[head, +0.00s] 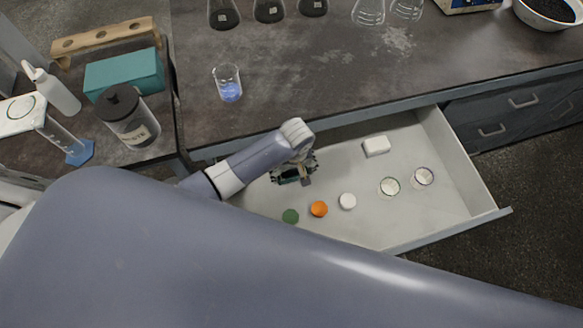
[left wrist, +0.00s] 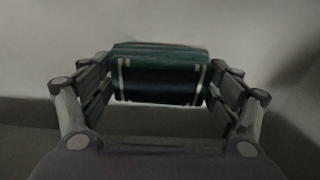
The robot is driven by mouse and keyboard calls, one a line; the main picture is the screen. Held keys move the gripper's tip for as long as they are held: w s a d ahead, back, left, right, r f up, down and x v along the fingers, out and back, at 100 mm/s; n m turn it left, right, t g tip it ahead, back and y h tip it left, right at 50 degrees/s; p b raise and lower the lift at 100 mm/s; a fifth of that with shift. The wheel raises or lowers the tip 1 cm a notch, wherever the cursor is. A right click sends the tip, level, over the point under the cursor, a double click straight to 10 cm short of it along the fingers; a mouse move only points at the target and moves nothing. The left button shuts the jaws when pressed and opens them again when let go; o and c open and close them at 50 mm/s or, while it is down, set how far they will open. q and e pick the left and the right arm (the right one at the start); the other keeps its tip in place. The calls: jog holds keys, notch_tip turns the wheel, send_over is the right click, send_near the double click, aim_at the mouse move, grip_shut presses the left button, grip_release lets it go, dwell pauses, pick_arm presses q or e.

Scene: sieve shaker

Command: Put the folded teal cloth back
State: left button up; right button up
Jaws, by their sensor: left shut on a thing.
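The folded teal cloth (left wrist: 160,58) is between the fingers of my left gripper (left wrist: 160,88) in the left wrist view, and the gripper is shut on it. In the head view my left gripper (head: 293,172) is over the left part of the open drawer (head: 300,228), pointing down. Only a small dark teal part of the cloth shows there, mostly hidden by the gripper. I cannot tell whether the cloth touches the drawer floor. My right gripper is not in view.
In the drawer are a green disc (head: 290,216), an orange disc (head: 319,209), a white disc (head: 347,201), two round glass dishes (head: 389,186) and a white block (head: 376,146). A beaker with blue contents (head: 228,83) stands on the bench above. The drawer's right front is clear.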

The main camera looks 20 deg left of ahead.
aim_at(293, 172)
pick_arm(q)
jog(key=shift+w+a+f, duration=0.15)
jog(key=shift+w+f, duration=0.1)
jog(key=shift+w, duration=0.1)
jog(key=shift+f, duration=0.15)
jog(key=shift+f, duration=0.15)
jog(key=o, duration=1.1)
jog(key=shift+c, duration=0.2)
notch_tip(293, 172, up, 12)
jog(key=s+p, duration=0.1)
jog(key=shift+d+p, duration=0.35)
jog(key=shift+p, duration=0.05)
